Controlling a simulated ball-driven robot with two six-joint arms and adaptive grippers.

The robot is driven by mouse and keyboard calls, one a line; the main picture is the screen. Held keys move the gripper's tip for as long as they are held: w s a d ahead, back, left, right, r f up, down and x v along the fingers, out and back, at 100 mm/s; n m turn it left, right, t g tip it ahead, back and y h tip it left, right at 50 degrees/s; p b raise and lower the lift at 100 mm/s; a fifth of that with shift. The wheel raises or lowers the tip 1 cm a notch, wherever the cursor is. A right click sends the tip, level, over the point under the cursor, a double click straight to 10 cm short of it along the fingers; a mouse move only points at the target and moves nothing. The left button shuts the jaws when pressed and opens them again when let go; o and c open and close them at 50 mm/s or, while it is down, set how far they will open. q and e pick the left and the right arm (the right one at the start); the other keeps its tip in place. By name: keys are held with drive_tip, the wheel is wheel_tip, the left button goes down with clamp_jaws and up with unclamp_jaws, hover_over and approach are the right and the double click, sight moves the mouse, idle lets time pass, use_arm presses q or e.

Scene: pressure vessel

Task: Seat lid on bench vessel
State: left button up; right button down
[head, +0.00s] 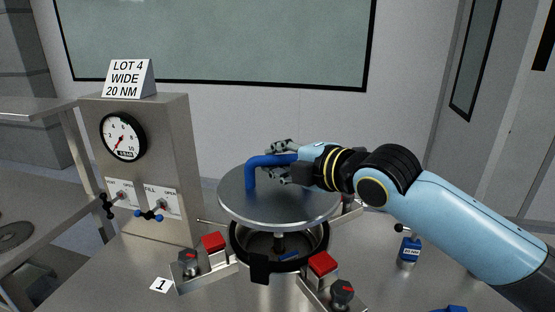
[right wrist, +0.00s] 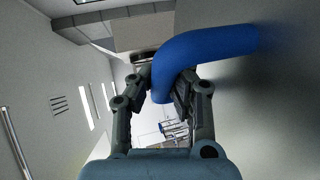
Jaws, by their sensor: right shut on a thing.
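The lid (head: 276,205) is a round grey metal disc with a blue bent handle (head: 262,161) on top. It is held above the bench vessel (head: 278,249), whose dark ring and open inside show below the lid's near edge. A gap shows between lid and ring at the front; the far side is hidden. My right gripper (head: 283,164) is shut on the lid's blue handle, coming from the right. In the right wrist view the blue handle (right wrist: 198,48) passes between the two fingers (right wrist: 162,88). My left gripper is not in view.
Clamps with red blocks (head: 214,242) (head: 322,264) and dark knobs stand around the vessel. A gauge panel (head: 148,165) with a "LOT 4 WIDE 20 NM" sign (head: 129,78) stands at the left. A blue "20 NM" tool (head: 410,250) stands at the right.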

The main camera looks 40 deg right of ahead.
sight(325, 213)
drive_tip(key=shift+a+r, duration=0.1)
drive_tip(key=shift+s+f+b, duration=0.1)
drive_tip(key=shift+f+b, duration=0.4)
drive_tip(key=shift+b, duration=0.1)
wheel_tip(325, 213, down, 3)
drive_tip(key=shift+r+b, duration=0.1)
drive_tip(key=shift+b, duration=1.05)
use_arm(q)
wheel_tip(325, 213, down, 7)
drive_tip(key=b, duration=0.3)
use_arm(e)
drive_tip(key=shift+f, duration=2)
use_arm(q)
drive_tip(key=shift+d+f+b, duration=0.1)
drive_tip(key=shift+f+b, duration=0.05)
drive_tip(key=shift+b, duration=0.2)
use_arm(e)
drive_tip(key=shift+f, duration=0.15)
drive_tip(key=c, duration=1.2)
unclamp_jaws()
drive_tip(key=shift+f, duration=0.1)
drive_tip(key=shift+c, duration=0.2)
drive_tip(key=shift+s+f, duration=0.1)
drive_tip(key=shift+f, duration=0.25)
drive_tip(key=v, duration=1.2)
drive_tip(key=shift+r, duration=0.35)
